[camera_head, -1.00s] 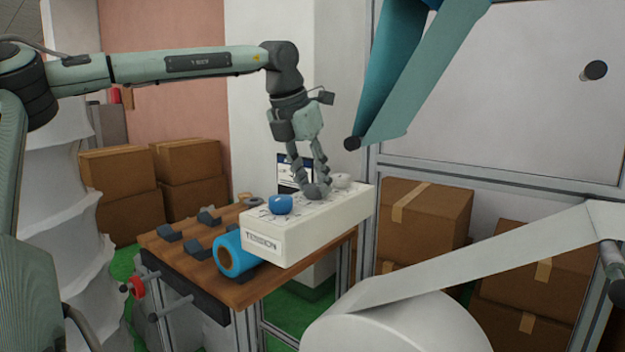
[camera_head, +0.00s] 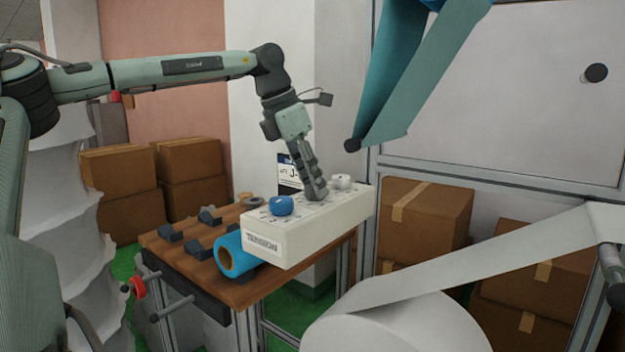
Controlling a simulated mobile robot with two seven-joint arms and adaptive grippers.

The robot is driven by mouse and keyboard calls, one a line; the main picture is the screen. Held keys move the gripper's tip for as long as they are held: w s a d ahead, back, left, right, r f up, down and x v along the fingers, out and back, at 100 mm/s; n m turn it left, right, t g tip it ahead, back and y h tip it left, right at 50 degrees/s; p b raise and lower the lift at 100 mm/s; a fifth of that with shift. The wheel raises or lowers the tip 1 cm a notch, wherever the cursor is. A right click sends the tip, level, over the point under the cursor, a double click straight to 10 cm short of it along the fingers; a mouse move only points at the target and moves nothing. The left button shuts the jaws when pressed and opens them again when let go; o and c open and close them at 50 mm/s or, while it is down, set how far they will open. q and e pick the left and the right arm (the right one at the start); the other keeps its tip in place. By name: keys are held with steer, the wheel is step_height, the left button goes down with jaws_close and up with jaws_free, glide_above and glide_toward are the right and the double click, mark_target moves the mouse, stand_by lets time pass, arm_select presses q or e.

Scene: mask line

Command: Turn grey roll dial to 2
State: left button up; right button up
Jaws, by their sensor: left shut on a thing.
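The white tension box (camera_head: 320,229) stands on the wooden table, with a row of dials on its top. A blue dial (camera_head: 281,205) is at its near left end and a white dial (camera_head: 342,181) at its far right end. The grey dial is between them, mostly hidden by my left gripper (camera_head: 317,193). My left gripper reaches down at a slant and is shut on the grey dial. The dial's number marks are too small to read. My right gripper is not in view.
The wooden table (camera_head: 216,288) also holds a blue roll (camera_head: 236,253) and several dark grey blocks. White web material (camera_head: 480,260) runs from a large white roll (camera_head: 395,325) at the front right. A teal web (camera_head: 405,75) hangs above right.

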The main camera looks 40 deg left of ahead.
arm_select(q)
steer(key=m+h, duration=0.1)
steer(key=m, duration=0.1)
steer(key=shift+a+m, duration=0.15)
steer(key=shift+m, duration=0.25)
steer(key=shift+w+m+g, duration=0.1)
steer(key=shift+m+g, duration=0.2)
steer(key=shift+m, duration=0.1)
steer(key=m+g+h, duration=0.1)
steer(key=m, duration=0.2)
steer(key=m+g, duration=0.1)
steer(key=m, duration=0.2)
steer(key=shift+w, duration=0.1)
steer(key=shift+m+h, duration=0.3)
steer(key=shift+m, duration=0.1)
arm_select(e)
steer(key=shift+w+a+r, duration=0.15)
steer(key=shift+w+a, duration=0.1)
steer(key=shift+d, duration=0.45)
arm_select(q)
steer(key=o, duration=1.1)
steer(key=shift+c, duration=0.2)
steer(key=shift+o, duration=0.5)
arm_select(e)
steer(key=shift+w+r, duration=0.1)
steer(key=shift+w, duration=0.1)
